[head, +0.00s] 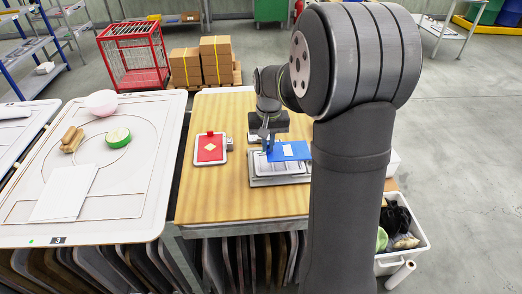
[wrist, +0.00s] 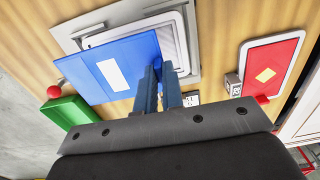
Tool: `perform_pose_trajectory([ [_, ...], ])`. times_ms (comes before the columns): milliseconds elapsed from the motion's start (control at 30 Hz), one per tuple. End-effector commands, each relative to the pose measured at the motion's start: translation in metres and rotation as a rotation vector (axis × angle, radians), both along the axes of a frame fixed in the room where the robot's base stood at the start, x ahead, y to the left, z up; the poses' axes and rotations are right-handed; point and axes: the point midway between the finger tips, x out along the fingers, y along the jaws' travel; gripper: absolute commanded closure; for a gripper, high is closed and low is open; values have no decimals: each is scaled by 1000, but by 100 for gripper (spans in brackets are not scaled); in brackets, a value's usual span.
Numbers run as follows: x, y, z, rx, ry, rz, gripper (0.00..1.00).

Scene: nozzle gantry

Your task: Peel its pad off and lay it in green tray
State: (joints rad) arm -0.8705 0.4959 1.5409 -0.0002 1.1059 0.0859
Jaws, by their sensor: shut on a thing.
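A flat blue pad (head: 290,151) with a white label is in my gripper (head: 267,141). The wrist view shows the pad (wrist: 135,62) caught at its edge between the blue fingers of my gripper (wrist: 160,88). The pad overlaps a grey-framed plate with a white sheet (head: 280,181), also in the wrist view (wrist: 188,40). I cannot tell whether pad and plate still touch. A small green tray (wrist: 72,112) lies on the table beside the pad at lower left in the wrist view; my arm hides it in the head view.
A red panel with a yellow diamond (head: 210,148) in a white frame lies left of the plate. A red ball (wrist: 54,92) stands by the green tray. A small marked cube (wrist: 233,84) is near the red panel. The near part of the wooden table (head: 235,200) is clear.

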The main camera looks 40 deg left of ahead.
Motion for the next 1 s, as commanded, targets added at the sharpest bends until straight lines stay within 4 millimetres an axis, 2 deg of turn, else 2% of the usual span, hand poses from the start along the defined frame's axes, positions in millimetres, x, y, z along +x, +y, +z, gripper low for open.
perform_pose_trajectory([
  [33, 5, -12, 9, 4, -4, -5, 100],
  [200, 18, -48, 32, 4, -4, -5, 100],
  [400, 28, -76, 49, 2, -2, -3, 100],
  [600, 31, -87, 61, 1, -1, 0, 100],
  [1000, 31, -87, 81, 1, -1, 0, 100],
])
